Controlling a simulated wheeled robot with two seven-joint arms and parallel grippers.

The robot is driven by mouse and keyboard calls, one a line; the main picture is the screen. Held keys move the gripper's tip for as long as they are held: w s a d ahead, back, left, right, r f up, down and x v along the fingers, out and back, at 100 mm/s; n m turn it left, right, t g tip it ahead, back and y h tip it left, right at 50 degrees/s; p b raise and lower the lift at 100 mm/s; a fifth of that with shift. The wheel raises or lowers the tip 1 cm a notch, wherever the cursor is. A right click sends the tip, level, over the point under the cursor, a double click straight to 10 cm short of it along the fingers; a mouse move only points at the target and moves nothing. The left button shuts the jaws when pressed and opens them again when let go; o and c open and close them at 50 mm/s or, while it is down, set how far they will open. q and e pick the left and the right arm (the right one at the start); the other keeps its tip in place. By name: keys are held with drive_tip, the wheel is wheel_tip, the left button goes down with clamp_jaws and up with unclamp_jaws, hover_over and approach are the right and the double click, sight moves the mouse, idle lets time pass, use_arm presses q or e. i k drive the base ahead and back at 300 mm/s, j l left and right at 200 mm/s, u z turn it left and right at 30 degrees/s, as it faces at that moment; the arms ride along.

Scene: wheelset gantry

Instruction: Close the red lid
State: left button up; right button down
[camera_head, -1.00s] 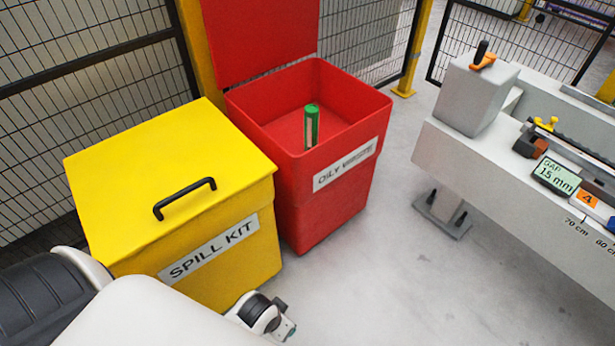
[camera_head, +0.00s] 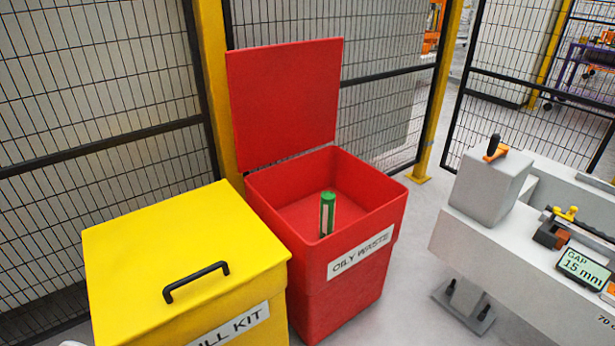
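The red lid (camera_head: 284,104) stands upright, open, at the back edge of the red bin (camera_head: 346,285) labelled "OILY WASTE". The bin's top is uncovered, and a green cylinder with a pale label (camera_head: 327,213) stands up inside it. Neither of my grippers shows in the head view now. A small pale piece at the bottom left edge may be part of my arm, but I cannot tell.
A yellow "SPILL KIT" box (camera_head: 150,255) with a shut lid and black handle (camera_head: 196,282) stands left of the bin. A mesh fence (camera_head: 95,75) and yellow post (camera_head: 219,90) stand close behind. A grey bench (camera_head: 520,250) is at right, with bare floor between.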

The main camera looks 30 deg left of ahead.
sight(283, 98)
drive_tip(key=i+l+u, duration=0.15)
drive_tip(key=i, duration=0.35)
drive_tip(key=i+l+u, duration=0.2)
drive_tip(key=i, duration=0.3)
